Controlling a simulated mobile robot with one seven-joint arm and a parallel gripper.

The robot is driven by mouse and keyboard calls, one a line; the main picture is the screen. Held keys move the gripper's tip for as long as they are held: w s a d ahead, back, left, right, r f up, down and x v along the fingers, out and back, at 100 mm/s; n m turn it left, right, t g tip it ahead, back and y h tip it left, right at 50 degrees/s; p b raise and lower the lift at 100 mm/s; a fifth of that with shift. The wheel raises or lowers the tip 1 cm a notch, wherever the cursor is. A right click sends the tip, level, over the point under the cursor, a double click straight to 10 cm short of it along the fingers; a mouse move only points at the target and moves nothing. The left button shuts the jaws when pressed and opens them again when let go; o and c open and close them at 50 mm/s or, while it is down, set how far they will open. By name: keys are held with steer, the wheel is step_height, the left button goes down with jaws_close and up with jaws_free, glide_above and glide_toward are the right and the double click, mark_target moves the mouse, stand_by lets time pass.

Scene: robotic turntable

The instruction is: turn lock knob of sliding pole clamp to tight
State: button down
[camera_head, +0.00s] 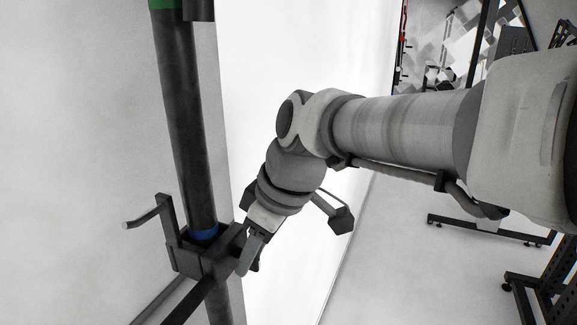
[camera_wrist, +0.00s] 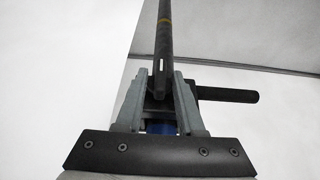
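The sliding pole clamp (camera_head: 188,258) is a dark block around a dark upright pole (camera_head: 183,110), just below a blue band. My gripper (camera_head: 250,256) is at the clamp's right side, pointing down. Its near finger hides part of that side. In the wrist view my two grey fingers (camera_wrist: 160,76) stand apart, on either side of a dark part of the clamp (camera_wrist: 158,88). Whether they touch it is unclear. The lock knob cannot be clearly told apart from the other dark parts, and its turn position cannot be read.
A bent crank handle (camera_head: 140,218) sticks out left of the clamp, and a dark bar (camera_head: 196,298) runs to the lower left. In the wrist view a black rod (camera_wrist: 230,95) extends right. A white panel (camera_head: 262,50) stands behind my arm; black racks (camera_head: 525,285) are at right.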

stand_by(0.4)
steer(key=g, duration=0.1)
steer(key=g+y+p, duration=0.1)
steer(key=m+g+p, duration=0.1)
steer(key=shift+w+d+g+y, duration=0.1)
steer(key=shift+w+g+y, duration=0.2)
steer(key=shift+y, duration=0.1)
steer(key=shift+w+d+f+m+g+y+p, duration=0.15)
steer(key=shift+m+g+y+p, duration=0.45)
steer(key=shift+g+y, duration=0.9)
steer(key=shift+a+f+m+g+y+p, duration=0.15)
steer(key=shift+m+g+y+p, duration=0.55)
steer(key=shift+g, duration=1.4)
steer(key=shift+w+d+f+m+g+y+p, duration=0.15)
steer(key=shift+m+g+y+p, duration=0.25)
steer(key=shift+g+y, duration=1.15)
steer(key=shift+s+g+h, duration=0.1)
steer(key=shift+g+h, duration=0.15)
steer(key=c, duration=0.9)
jaws_free()
steer(key=shift+o, duration=0.2)
